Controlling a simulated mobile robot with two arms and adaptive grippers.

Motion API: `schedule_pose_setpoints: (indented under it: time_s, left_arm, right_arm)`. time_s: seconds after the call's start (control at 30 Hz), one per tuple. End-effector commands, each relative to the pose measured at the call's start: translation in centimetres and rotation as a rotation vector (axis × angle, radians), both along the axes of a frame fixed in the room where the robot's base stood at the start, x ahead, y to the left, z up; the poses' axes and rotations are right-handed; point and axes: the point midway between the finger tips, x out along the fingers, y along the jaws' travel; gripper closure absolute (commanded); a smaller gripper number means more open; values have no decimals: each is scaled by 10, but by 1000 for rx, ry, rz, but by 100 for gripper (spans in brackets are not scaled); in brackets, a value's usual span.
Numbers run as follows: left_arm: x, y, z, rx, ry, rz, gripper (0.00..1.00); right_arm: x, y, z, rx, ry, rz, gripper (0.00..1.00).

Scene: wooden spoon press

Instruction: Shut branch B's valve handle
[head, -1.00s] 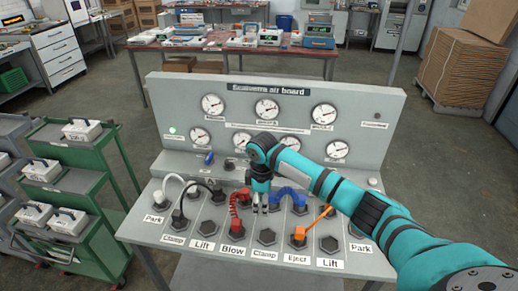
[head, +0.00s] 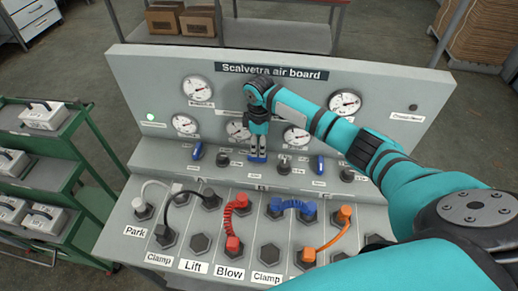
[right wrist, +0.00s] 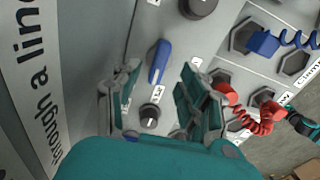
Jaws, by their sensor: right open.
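Three blue valve handles stand in a row on the board's upper ledge; the branch lettering is too small to read. The middle handle (head: 257,159) looks turned crosswise, while the left handle (head: 197,151) and right handle (head: 318,164) point up the slope. My right gripper (head: 257,151) is directly over the middle handle, fingers pointing down. In the right wrist view the gripper (right wrist: 158,72) is open, with a blue handle (right wrist: 160,60) showing in the gap between its fingers. Contact cannot be told. My left gripper is out of view.
Black knobs (head: 284,166) sit between the handles. Gauges (head: 197,88) line the upright panel close behind my gripper. Below are sockets with a red hose (head: 236,222), a blue hose (head: 292,204) and an orange hose (head: 335,238). A green cart (head: 75,150) stands at left.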

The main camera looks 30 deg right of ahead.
Motion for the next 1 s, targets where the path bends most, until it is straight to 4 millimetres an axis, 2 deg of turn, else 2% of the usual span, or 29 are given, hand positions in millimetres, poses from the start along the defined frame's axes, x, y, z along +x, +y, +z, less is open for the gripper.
schedule_pose_setpoints:
  time_s: [0.13,0.3,0.57,0.7,1.0]
  left_arm:
    - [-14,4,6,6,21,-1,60]
    - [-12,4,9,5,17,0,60]
    - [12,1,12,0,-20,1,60]
    - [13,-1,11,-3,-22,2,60]
    - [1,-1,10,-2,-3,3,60]
  right_arm:
    - [-1,1,-24,1,4,-1,58]
    - [-1,0,-46,0,2,-1,58]
    - [0,0,-56,0,0,1,58]
    - [0,0,-56,0,0,1,58]
    - [0,0,-56,0,0,0,97]
